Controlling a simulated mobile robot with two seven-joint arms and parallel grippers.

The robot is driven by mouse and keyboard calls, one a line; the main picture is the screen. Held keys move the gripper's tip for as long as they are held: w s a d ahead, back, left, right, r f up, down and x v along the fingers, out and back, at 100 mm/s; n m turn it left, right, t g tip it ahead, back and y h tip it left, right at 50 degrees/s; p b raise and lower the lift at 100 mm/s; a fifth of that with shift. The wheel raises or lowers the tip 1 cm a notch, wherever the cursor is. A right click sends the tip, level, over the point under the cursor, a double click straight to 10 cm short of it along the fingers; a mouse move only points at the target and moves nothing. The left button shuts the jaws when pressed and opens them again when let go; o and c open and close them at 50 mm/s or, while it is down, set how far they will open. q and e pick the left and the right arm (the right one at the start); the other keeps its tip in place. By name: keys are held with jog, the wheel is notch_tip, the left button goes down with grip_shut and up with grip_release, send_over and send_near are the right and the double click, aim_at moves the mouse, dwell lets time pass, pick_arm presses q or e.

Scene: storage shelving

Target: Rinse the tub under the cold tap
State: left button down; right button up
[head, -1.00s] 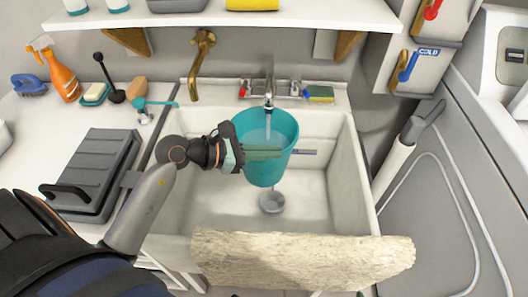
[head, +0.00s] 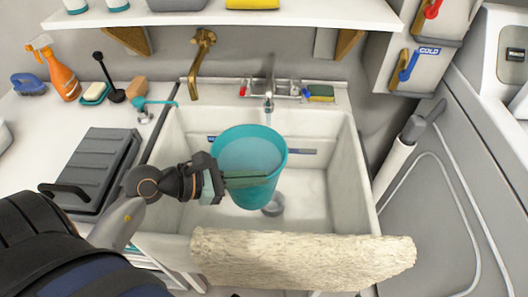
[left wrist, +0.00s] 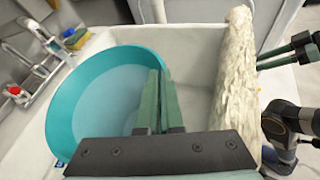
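The teal tub (head: 262,190) hangs over the white sink (head: 318,200), in front of the chrome tap (head: 268,97). Pale blue water shows inside it. My left gripper (head: 232,184) is shut on the tub's near left wall. The left wrist view shows the tub (left wrist: 62,110) with the gripper's green fingers (left wrist: 158,100) close together at its rim. The tap has a red handle (head: 243,91) and a blue handle (head: 296,90). A blue lever marked COLD (head: 408,66) is on the wall box. Another gripper, my right one (left wrist: 272,60), is at the wrist view's right; its opening is unclear.
A brass tap (head: 199,62) is on the wall left of the chrome tap. A sponge (head: 320,93) lies on the back ledge. A rough pale roll (head: 300,262) lies along the sink's front edge. A dark lidded case (head: 100,160) is on the left counter.

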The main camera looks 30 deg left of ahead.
pick_arm(q)
jog(key=s+r+p, duration=0.8)
jog(key=r+p, duration=0.4)
jog(key=p, duration=0.1)
jog(key=shift+d, duration=0.35)
pick_arm(e)
jog(key=s+d+r, duration=0.1)
jog(key=d+r, duration=0.2)
jog(key=r, duration=0.7)
jog(key=shift+s+d+m+h, duration=0.25)
jog(key=shift+m+h, duration=0.15)
pick_arm(q)
jog(key=shift+w, duration=0.1)
